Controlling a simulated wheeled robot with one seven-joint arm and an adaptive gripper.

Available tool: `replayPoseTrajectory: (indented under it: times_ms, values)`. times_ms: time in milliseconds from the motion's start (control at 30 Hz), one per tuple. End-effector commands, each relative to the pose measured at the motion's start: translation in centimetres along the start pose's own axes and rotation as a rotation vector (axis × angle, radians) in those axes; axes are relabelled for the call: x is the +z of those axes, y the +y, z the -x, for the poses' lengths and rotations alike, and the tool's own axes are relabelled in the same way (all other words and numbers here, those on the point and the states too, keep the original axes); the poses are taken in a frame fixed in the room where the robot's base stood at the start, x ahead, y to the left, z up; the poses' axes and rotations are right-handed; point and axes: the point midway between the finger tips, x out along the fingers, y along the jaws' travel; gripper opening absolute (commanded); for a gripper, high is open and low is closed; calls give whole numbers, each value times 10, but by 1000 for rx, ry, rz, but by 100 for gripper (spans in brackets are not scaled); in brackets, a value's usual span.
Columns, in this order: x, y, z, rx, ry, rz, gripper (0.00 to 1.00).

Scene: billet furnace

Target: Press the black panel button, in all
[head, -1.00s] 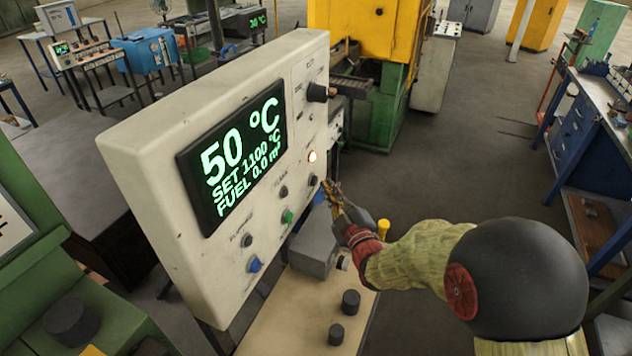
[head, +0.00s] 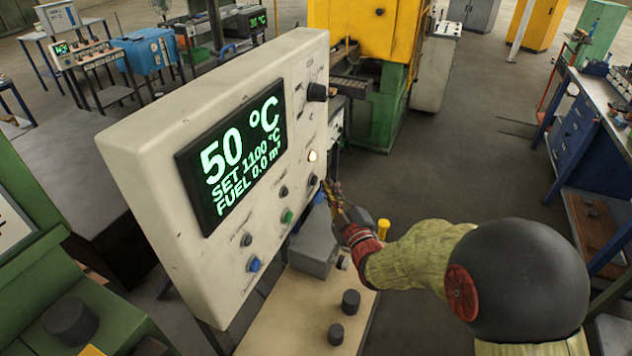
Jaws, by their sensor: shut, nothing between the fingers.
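The cream control panel (head: 165,210) stands tilted at the centre left, with a dark display (head: 235,155) reading 50 °C, SET 1100 °C, FUEL 0.0 m³. Several small buttons sit below and right of the display: black ones (head: 283,192) and (head: 313,180), a green one (head: 287,216) and a blue one (head: 254,264). A larger black knob (head: 317,92) is at the upper right, and a lit white lamp (head: 312,156) is below it. My gripper (head: 333,190) is shut and empty, its tips close to the black button at the panel's right edge. Whether they touch it is unclear.
Below the panel is a cream desk (head: 285,320) with a grey box (head: 315,245) and black knobs (head: 350,302). A green machine (head: 60,270) stands at the left. A blue workbench (head: 575,130) is at the right. Open floor lies behind my arm.

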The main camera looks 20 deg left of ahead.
Motion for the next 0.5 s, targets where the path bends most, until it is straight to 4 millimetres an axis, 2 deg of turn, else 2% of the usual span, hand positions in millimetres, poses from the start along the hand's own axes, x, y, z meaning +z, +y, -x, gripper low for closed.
replayPoseTrajectory:
  times_ms: [500]
  values:
    - [-4,-3,-4,1,1,0,0]
